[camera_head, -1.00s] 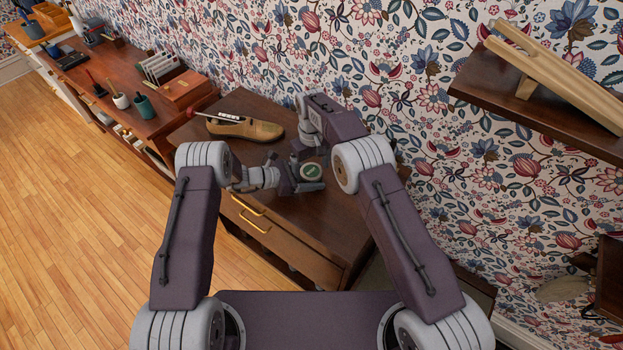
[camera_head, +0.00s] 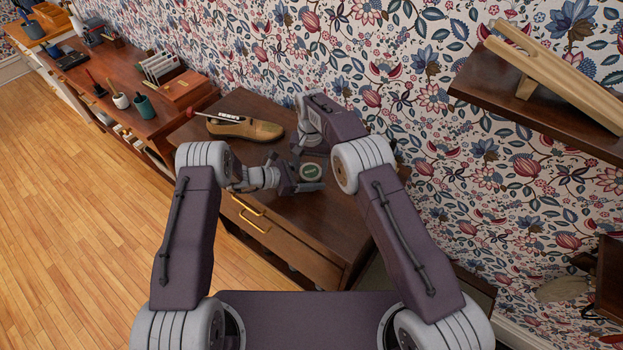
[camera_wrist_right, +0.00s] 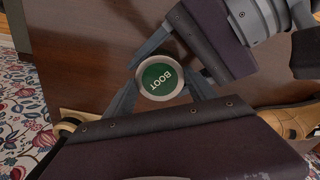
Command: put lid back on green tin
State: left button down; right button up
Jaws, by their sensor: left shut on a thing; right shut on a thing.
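The round lid (camera_wrist_right: 162,79) has a green top marked BOOT and a pale rim. It shows small in the head view (camera_head: 311,172). My right gripper (camera_wrist_right: 163,84) is shut on it, one finger on each side. My left gripper (camera_wrist_right: 178,62) comes in from the upper right of the wrist view, its fingers close around the same spot. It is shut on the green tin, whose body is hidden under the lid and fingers. The lid is right over the tin; I cannot tell from above whether it is seated.
A tan shoe (camera_head: 243,128) lies on the dark cabinet top (camera_head: 345,215), with a red-handled tool (camera_head: 220,117) at it. The patterned wall is close behind.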

pick_arm(q)
jog(key=shift+a, duration=0.1)
pick_arm(e)
jog(key=o, duration=1.3)
jog(key=shift+w+d, duration=0.1)
jog(key=shift+d, duration=0.2)
jog(key=shift+o, duration=1.3)
jog(key=shift+a, duration=0.1)
jog(key=shift+a, duration=0.1)
jog(key=shift+r, duration=0.1)
